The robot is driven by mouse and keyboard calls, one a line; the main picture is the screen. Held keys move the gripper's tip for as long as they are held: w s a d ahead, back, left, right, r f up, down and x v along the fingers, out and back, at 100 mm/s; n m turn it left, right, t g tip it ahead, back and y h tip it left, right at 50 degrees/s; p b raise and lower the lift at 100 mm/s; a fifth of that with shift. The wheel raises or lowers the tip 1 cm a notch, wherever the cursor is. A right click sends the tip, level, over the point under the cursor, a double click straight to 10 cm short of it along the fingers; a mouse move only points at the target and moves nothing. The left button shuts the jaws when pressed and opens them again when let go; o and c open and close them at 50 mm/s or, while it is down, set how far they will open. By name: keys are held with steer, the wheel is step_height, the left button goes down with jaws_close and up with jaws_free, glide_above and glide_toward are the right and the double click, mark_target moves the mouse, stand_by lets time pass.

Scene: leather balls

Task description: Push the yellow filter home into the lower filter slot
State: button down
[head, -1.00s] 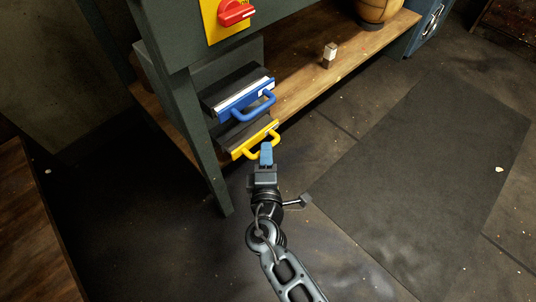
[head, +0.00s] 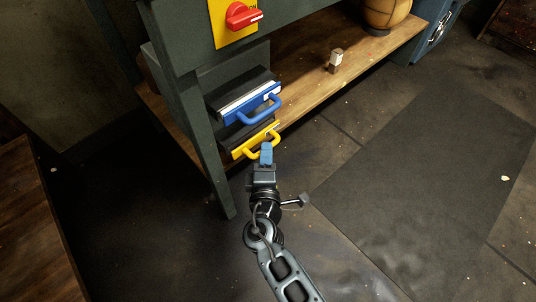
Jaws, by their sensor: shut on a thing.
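The yellow filter (head: 241,152) sits in the lower slot of the dark filter housing (head: 196,127), its yellow front and looped handle facing out. How deep it sits is hard to tell; its dark body still shows behind the front. My gripper (head: 266,151) is at the right part of the yellow handle, its blue fingertips shut on it. The fingertips hide part of the handle. The blue filter (head: 240,108) with a blue handle is in the upper slot, directly above.
A red rotary switch (head: 243,16) on a yellow plate is above the filters. A wooden shelf (head: 312,85) runs to the right, bearing a small block (head: 335,60) and a leather ball (head: 385,12). A dark mat (head: 430,170) lies on open floor at right.

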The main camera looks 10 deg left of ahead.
steer(key=shift+w+a, duration=0.1)
steer(key=c, duration=1)
jaws_free()
steer(key=shift+c, duration=0.2)
steer(key=s+d+p, duration=0.1)
steer(key=s+p, duration=0.1)
steer(key=s, duration=0.5)
steer(key=shift+s+r, duration=0.2)
steer(key=shift+s, duration=0.2)
steer(key=shift+d, duration=0.1)
